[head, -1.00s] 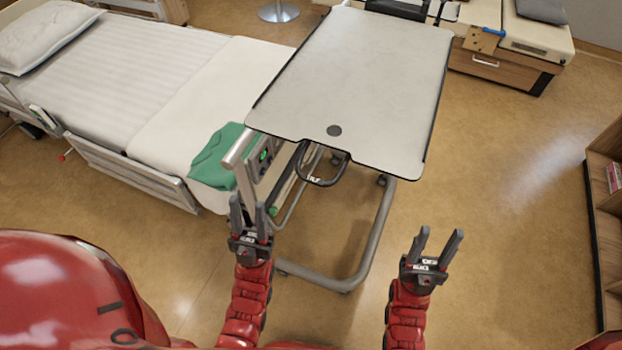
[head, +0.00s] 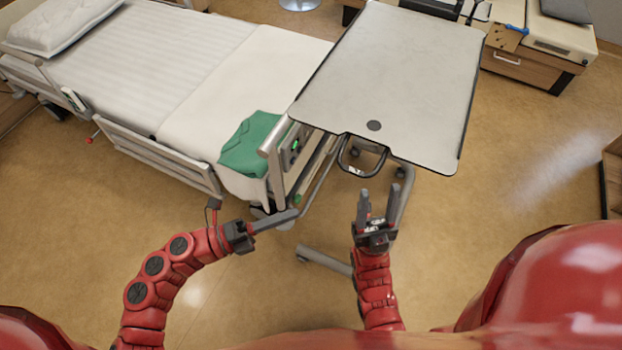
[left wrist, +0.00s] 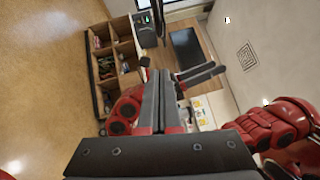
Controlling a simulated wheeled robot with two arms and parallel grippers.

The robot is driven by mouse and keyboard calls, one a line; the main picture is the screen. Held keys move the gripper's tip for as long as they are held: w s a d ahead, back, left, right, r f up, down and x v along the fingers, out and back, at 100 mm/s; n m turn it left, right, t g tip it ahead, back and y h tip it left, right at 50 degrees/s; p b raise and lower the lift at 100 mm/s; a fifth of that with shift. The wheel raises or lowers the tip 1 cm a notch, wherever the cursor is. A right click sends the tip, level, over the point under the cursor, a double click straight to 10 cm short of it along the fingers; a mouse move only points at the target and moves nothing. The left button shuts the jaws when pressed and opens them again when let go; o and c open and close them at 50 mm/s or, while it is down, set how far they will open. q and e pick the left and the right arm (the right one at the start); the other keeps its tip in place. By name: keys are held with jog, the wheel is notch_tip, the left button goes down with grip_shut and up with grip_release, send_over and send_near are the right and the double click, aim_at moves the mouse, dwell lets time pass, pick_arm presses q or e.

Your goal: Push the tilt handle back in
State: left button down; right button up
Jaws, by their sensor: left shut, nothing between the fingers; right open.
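The tilt handle (head: 362,160) is a dark loop sticking out from under the near edge of the overbed table (head: 400,75), with a small pale label on it. My left gripper (head: 295,214) is shut and empty. It points right, left of the handle and nearer to me, apart from it. My right gripper (head: 378,194) is open and empty, fingers pointing toward the table, just on the near side of the handle; I cannot tell the height gap. In the left wrist view, the left fingers (left wrist: 157,85) are together. The handle cannot be made out there.
The bed (head: 170,80) with a green cloth (head: 250,142) stands left of the table, its foot-end rail (head: 272,165) close to my left gripper. The table's grey base (head: 325,260) lies below my right gripper. Open floor is on the right.

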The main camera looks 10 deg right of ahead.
aim_at(344, 169)
pick_arm(q)
jog(key=w+p+x, duration=0.2)
jog(key=p+x, duration=0.1)
jog(key=x, duration=1)
jog(key=shift+w+a+r+p, duration=0.2)
jog(key=shift+w+a+p, duration=0.05)
jog(key=shift+a+p, duration=0.1)
jog(key=w+d+b, duration=0.2)
jog(key=shift+w+f, duration=0.1)
jog(key=shift+w, duration=0.25)
jog(key=shift+a+r, duration=0.2)
